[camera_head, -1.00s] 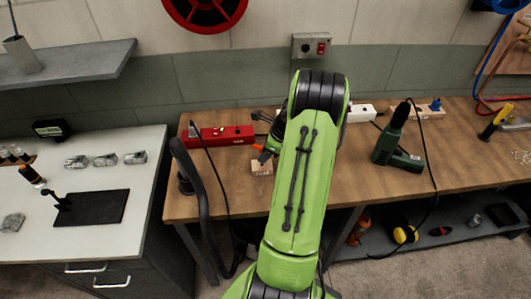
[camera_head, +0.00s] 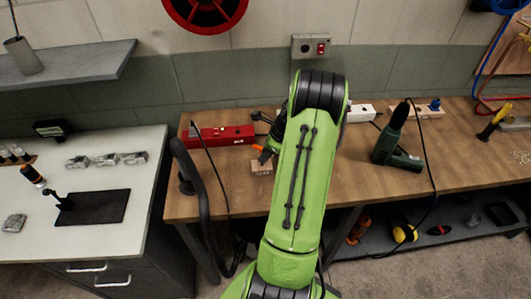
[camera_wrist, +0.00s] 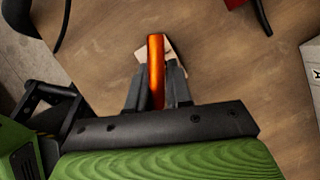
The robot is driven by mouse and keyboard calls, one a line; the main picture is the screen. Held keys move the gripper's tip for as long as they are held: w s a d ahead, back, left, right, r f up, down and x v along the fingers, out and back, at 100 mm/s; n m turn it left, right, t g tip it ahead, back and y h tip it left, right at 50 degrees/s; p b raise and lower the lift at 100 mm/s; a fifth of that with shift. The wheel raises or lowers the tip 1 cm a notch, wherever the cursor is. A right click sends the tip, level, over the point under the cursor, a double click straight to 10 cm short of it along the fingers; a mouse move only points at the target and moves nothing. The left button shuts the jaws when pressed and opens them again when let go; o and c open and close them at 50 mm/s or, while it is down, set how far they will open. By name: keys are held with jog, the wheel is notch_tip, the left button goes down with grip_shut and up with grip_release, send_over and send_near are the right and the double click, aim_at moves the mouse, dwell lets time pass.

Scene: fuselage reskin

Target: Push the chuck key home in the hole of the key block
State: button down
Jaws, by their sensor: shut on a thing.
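The chuck key shows as an orange handle (camera_wrist: 156,62) in the wrist view, held upright in the picture between the two dark fingers. My gripper (camera_wrist: 157,84) is shut on it. The pale wooden key block (camera_wrist: 174,52) shows behind the handle, mostly covered by it and the fingers. In the head view the block (camera_head: 262,168) sits on the wooden bench just left of my arm, with the orange of the key (camera_head: 257,147) right above it. The key's tip and the hole are hidden, so I cannot tell how deep the key sits.
A red power strip (camera_head: 222,135) lies behind the block on the bench (camera_head: 345,180). A green drill (camera_head: 395,145) stands to the right of my arm. A black cable (camera_head: 216,175) hangs at the front left. The bench between arm and drill is clear.

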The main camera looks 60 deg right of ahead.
jog(key=shift+f+b, duration=0.7)
jog(key=shift+f, duration=0.65)
dwell(0.4)
jog(key=c, duration=1)
grip_release()
jog(key=shift+o, duration=0.2)
jog(key=p+v, duration=0.4)
jog(key=v, duration=0.1)
jog(key=shift+r+p, duration=0.1)
jog(key=shift+p, duration=0.25)
